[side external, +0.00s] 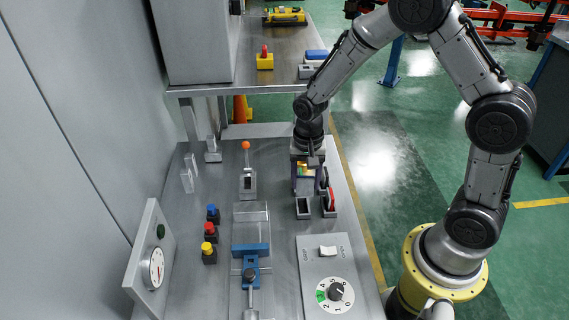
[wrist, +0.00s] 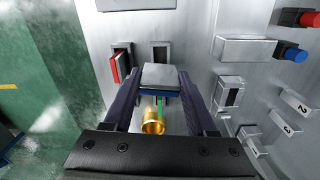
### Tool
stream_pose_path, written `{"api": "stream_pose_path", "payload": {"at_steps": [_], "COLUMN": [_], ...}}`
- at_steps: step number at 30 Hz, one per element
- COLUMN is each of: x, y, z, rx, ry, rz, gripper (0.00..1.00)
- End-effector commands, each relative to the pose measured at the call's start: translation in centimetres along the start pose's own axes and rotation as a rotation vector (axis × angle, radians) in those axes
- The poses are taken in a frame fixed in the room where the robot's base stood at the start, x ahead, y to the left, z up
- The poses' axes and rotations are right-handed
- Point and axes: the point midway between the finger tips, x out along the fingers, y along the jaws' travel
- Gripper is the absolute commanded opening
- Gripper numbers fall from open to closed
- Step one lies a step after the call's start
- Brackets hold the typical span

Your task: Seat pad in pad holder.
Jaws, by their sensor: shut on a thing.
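My gripper (side external: 307,188) hangs at the right side of the bench, above and just behind two small holders. In the wrist view my gripper (wrist: 160,83) is shut on a block-like pad (wrist: 161,76), grey with a blue edge, held between its two dark fingers. An empty pad holder (side external: 303,209) with a dark slot stands just in front of the gripper; it also shows in the wrist view (wrist: 160,46), partly hidden by the pad. The pad appears apart from this holder. A second holder (side external: 329,212) has a red plate (wrist: 115,68) standing in its slot.
A lever with an orange knob (side external: 246,146) stands left of the gripper. Several coloured push buttons (side external: 209,229) lie further left. A switch panel with a dial (side external: 335,293) and a blue clamp (side external: 250,250) sit toward the front. The bench's right edge is close to the holders.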

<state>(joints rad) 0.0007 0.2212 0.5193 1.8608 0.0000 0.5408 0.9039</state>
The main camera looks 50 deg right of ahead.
Motion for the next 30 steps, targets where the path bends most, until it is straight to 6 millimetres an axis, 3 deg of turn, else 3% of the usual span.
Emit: {"api": "stream_pose_path", "payload": {"at_steps": [9, 16, 21, 25, 30], "x": [-0.1, -0.3, -0.3, -0.3, -1.4], "y": [-2.4, -2.5, -2.5, -1.9, 1.7], "z": [-1.8, -2.0, -1.9, -1.5, -2.9], "rx": [-0.570, -0.834, -0.888, -0.833, -0.623], "ry": [0.002, 0.000, 0.001, 0.001, 0.003], "rz": [-0.002, 0.000, 0.000, -0.001, -0.002], "gripper": [0.00, 0.00, 0.00, 0.00, 0.00]}}
